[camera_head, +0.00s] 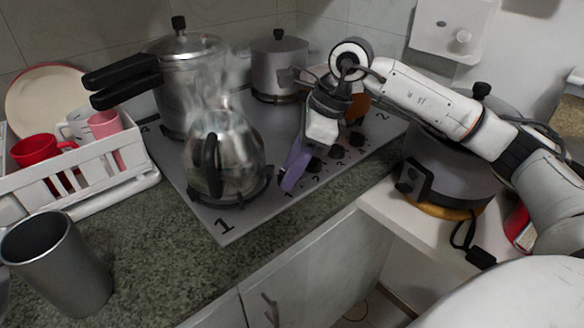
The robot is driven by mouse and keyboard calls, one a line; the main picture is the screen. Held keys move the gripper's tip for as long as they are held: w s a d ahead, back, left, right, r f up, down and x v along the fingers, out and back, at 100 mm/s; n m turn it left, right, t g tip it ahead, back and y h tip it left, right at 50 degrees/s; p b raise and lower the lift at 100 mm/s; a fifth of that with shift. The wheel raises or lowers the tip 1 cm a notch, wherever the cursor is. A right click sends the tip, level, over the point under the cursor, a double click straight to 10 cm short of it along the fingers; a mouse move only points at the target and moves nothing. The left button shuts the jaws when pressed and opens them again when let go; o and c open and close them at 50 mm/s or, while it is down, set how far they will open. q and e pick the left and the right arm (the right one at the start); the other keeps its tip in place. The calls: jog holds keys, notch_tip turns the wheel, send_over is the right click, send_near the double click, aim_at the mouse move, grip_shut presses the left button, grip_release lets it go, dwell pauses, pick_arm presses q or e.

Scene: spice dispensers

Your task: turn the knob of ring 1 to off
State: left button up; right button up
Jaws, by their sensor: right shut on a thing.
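The grey stove (205,196) has a large painted "1" at its front left corner. A steaming metal kettle (235,150) sits on the ring beside that mark, ring 1. Dark knobs run along the stove's front right edge; one (315,164) shows just right of my gripper. My right gripper (289,181) comes down from above with purple fingers, its tips at the knob nearest the "1". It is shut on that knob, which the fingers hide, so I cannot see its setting. My left gripper is not in view.
A steaming pressure cooker (182,80) and a lidded pot (279,65) stand behind the kettle. A white rack (95,165) with cups is at left, a grey metal mug (57,262) front left. A dark cooker (450,165) stands at right under my arm.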

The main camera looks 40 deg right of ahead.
jog(key=shift+w+r, duration=0.1)
jog(key=o, duration=1.1)
jog(key=shift+c, duration=0.2)
jog(key=v, duration=1)
jog(key=shift+r, duration=0.1)
